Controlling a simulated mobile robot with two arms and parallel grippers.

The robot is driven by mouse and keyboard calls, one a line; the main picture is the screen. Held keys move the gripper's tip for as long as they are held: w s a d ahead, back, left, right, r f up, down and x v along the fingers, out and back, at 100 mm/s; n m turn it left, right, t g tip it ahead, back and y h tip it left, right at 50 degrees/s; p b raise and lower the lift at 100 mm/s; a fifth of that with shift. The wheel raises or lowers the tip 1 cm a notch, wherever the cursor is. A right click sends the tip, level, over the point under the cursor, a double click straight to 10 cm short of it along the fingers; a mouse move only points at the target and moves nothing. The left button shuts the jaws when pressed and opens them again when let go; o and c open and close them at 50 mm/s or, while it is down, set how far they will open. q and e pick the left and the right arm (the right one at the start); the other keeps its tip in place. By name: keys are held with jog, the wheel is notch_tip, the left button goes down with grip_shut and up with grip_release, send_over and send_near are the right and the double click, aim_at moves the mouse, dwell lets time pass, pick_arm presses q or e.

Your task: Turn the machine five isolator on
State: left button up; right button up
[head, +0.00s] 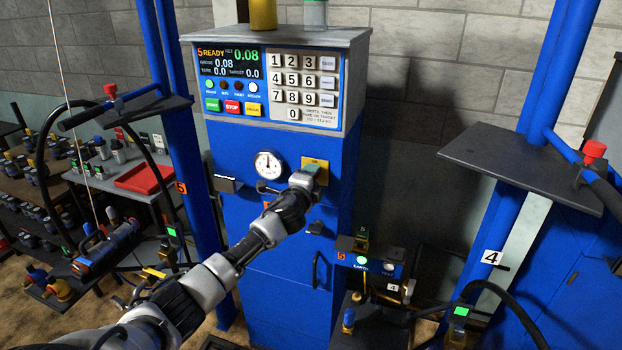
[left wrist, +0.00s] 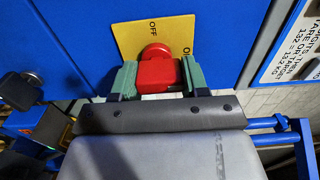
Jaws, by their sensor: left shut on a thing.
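The machine five cabinet (head: 235,165) is blue, with a lit display (head: 230,66) reading "5 READY". The isolator's yellow plate (head: 323,165) is on its front, right of the round gauge (head: 268,165). My left gripper (head: 306,180) reaches the plate and hides the knob in the head view. In the left wrist view the red isolator knob (left wrist: 155,72) sits between the green fingers of my left gripper (left wrist: 152,80), which are shut on it. The yellow plate (left wrist: 140,36) shows "OFF" above the knob and a partly hidden "O" at right. My right gripper is not in view.
A keypad (head: 303,85) is above the isolator. A small control box (head: 368,262) with a green light stands at the lower right. Blue posts and dark shelves (head: 520,165) flank the cabinet. A bench with a red tray (head: 145,178) is at left.

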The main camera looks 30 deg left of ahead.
pick_arm(q)
jog(key=o, duration=0.9)
jog(key=b+v, duration=0.2)
jog(key=v, duration=0.8)
jog(key=shift+s, duration=0.4)
